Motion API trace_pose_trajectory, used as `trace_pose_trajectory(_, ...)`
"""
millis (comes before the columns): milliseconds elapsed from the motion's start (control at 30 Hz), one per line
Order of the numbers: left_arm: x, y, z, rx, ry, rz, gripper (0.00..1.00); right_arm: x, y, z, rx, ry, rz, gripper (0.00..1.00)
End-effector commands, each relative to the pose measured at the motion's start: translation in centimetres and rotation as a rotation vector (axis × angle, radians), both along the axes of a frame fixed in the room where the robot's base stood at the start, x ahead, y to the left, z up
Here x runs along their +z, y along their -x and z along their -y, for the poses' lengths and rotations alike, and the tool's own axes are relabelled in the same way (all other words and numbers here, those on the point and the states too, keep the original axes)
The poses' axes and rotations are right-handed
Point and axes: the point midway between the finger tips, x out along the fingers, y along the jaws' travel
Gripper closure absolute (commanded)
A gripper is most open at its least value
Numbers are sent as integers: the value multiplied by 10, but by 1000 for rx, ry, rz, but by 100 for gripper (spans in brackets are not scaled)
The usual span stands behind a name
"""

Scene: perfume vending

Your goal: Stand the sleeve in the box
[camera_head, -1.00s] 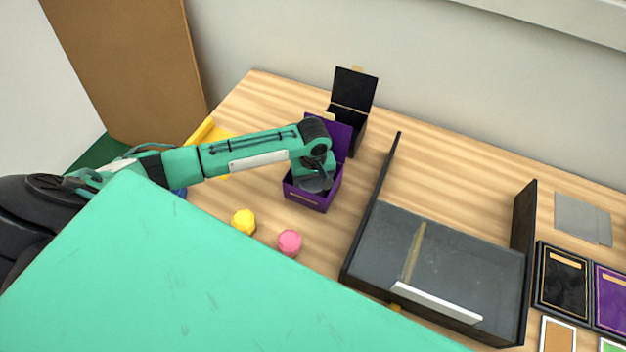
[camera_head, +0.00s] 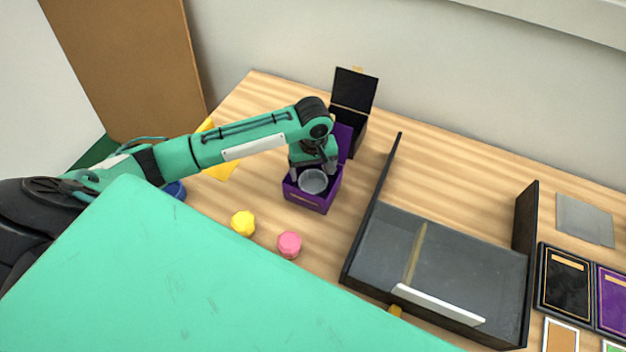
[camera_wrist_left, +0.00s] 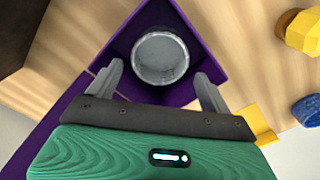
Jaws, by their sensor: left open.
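The sleeve (camera_head: 313,181) is a short grey open cylinder. It stands upright inside the purple box (camera_head: 308,200), whose purple lid is raised at the back. In the left wrist view the sleeve (camera_wrist_left: 160,57) shows its round open top between the walls of the purple box (camera_wrist_left: 203,82). My left gripper (camera_head: 313,172) is above the box at its rear side. In the left wrist view my left gripper (camera_wrist_left: 160,82) is open, its two fingers apart on either side, clear of the sleeve. My right gripper is not in view.
A black box (camera_head: 352,118) with its lid up stands behind. A yellow cap (camera_head: 243,223) and a pink cap (camera_head: 289,244) lie in front. A large dark tray (camera_head: 465,260) is to the right, with coloured cards beyond. A yellow piece (camera_head: 222,166) and a blue cap (camera_head: 175,190) lie left.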

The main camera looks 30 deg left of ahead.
Motion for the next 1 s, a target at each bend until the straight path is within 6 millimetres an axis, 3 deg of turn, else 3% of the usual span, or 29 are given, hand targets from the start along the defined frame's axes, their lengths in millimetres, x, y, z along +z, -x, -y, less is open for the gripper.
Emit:
trace_pose_trajectory(200, 40, -1, 1, 0, 2, 1, 17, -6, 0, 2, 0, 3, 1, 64)
trace_pose_trajectory(333, 53, 0, 0, 0, 1, -1, 17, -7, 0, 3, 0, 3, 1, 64)
trace_pose_trajectory(1000, 58, 0, 0, 1, 1, -2, 17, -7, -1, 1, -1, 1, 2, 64)
